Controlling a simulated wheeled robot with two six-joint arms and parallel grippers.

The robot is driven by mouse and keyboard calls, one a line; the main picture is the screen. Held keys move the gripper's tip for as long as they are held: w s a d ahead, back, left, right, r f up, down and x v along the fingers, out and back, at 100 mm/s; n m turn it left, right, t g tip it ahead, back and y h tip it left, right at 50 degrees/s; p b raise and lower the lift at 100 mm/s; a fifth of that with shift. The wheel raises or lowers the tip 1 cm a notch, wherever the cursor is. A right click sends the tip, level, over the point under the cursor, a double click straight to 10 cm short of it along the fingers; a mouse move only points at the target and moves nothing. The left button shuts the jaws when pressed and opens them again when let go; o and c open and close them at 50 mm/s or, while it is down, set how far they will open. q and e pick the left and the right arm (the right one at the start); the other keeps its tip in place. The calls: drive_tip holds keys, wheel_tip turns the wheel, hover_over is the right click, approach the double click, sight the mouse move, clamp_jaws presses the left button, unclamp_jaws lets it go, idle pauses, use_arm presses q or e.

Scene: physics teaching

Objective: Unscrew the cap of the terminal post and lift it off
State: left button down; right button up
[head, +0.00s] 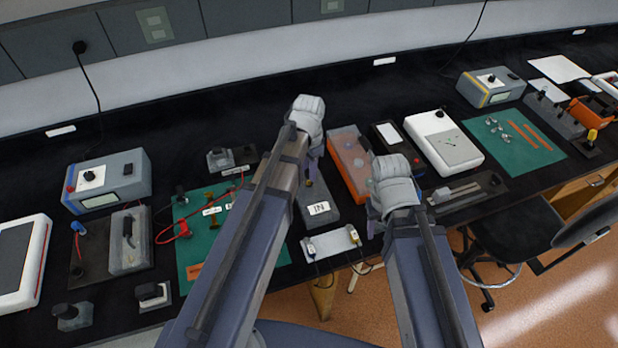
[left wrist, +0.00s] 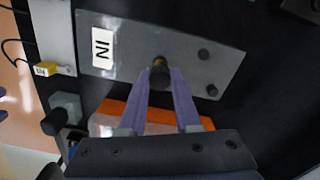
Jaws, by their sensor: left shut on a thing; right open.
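A grey plate (head: 333,219) with a white IN label lies on the black bench in the head view. It fills the upper middle of the left wrist view (left wrist: 135,40). The terminal post's cap (left wrist: 159,63), dark with a brass-yellow part, stands on this plate. My left gripper (head: 311,180) is over the plate. In the left wrist view its two purple fingers (left wrist: 160,75) close on the cap from both sides. The post below the cap is hidden. My right gripper (head: 373,226) is open and empty, right of the plate near the bench's front edge.
An orange-sided box (head: 349,165) stands close to the plate's right. A small light block with terminals (head: 331,243) lies in front of it. A green board with red leads (head: 204,240) lies left.

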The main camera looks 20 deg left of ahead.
use_arm(q)
drive_tip(key=shift+r+p, duration=1.4)
drive_tip(key=shift+r, duration=0.2)
drive_tip(key=shift+s+f, duration=0.1)
